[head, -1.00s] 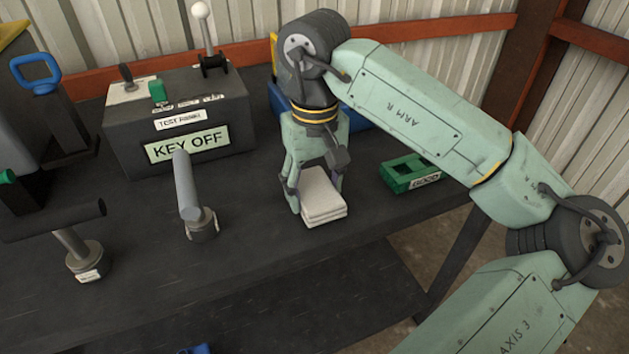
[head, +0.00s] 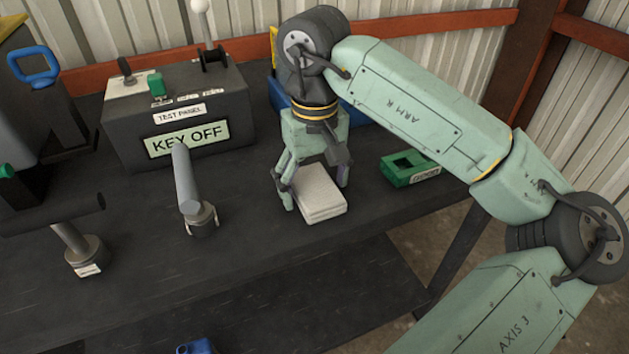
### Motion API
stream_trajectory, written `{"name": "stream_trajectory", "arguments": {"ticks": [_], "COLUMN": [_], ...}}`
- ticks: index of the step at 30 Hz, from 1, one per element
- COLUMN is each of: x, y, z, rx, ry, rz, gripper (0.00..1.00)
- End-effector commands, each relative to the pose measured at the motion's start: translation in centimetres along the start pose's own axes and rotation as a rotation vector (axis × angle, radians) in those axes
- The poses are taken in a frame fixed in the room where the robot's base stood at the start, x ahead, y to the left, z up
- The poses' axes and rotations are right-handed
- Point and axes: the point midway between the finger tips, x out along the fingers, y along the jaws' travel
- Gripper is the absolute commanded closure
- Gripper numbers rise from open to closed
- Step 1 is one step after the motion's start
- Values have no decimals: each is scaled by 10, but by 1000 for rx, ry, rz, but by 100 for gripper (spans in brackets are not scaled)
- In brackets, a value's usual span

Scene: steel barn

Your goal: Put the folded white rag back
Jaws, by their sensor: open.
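The folded white rag (head: 318,196) lies flat on the dark workbench (head: 250,228), near the bench's right part. My gripper (head: 316,196) points down over the rag, with one finger on its left side and the other near its right back side. The fingers are spread and stand apart from the rag as far as I can see. The rag's back end is partly hidden under the gripper.
A green block labelled GOOD (head: 410,168) sits right of the rag. A blue bin (head: 275,100) stands behind my gripper. The test panel box (head: 185,115) reads KEY OFF. Grey handled tools (head: 190,190) stand to the left. The bench front is clear.

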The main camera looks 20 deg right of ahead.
Motion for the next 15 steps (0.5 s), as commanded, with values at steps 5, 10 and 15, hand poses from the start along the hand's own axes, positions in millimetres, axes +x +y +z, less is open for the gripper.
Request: {"name": "stream_trajectory", "arguments": {"ticks": [5,10,15], "x": [-9,-42,-81], "y": [0,0,0], "z": [-1,-1,0], "rx": [1,1,4], "ry": [1,3,2], "rz": [1,2,4], "gripper": [24,24,24]}}
